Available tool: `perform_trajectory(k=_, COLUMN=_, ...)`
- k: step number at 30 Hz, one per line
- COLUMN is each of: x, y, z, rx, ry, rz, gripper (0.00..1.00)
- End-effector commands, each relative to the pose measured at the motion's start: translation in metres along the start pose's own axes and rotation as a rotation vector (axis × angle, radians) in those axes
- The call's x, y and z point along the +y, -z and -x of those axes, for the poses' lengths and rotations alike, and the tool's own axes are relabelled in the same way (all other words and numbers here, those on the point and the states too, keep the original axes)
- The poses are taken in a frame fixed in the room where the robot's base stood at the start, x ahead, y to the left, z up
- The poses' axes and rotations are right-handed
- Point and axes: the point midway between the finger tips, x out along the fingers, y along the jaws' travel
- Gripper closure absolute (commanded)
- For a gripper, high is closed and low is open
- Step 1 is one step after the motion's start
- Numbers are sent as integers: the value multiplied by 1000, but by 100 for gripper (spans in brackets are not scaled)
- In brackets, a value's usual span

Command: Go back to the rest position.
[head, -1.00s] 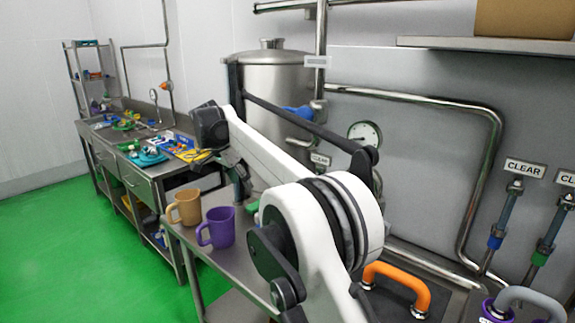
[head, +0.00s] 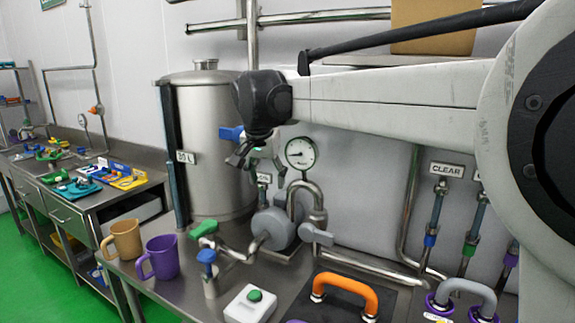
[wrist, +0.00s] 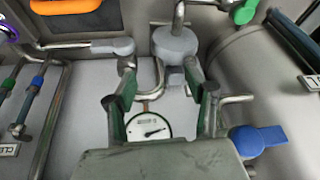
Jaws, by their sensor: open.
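My gripper (head: 258,158) hangs at the end of my white arm, in front of the steel tank and left of the pressure gauge in the head view. It is open and empty. In the wrist view my gripper (wrist: 160,90) has its two fingers spread apart, with a pipe and the round gauge (wrist: 148,127) visible between and behind them. The fingers appear clear of the pump and pipes.
A tan mug (head: 124,240) and a purple mug (head: 161,257) stand at the counter's left. A green-button box (head: 250,303), a grey pump (head: 274,228) and an orange handle (head: 345,290) are to the right.

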Motion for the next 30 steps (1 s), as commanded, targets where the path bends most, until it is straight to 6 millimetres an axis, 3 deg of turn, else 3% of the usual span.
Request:
perform_trajectory(k=3, x=43, y=-11, z=12, rx=9, ry=16, rz=21, gripper=51)
perform_trajectory(k=14, x=156, y=-66, z=34, rx=51, ry=60, rz=97, gripper=51)
perform_trajectory(k=22, x=229, y=-125, z=35, rx=96, ry=83, rz=153, gripper=51)
perform_trajectory(k=30, x=290, y=-195, z=21, rx=150, ry=95, rz=207, gripper=51)
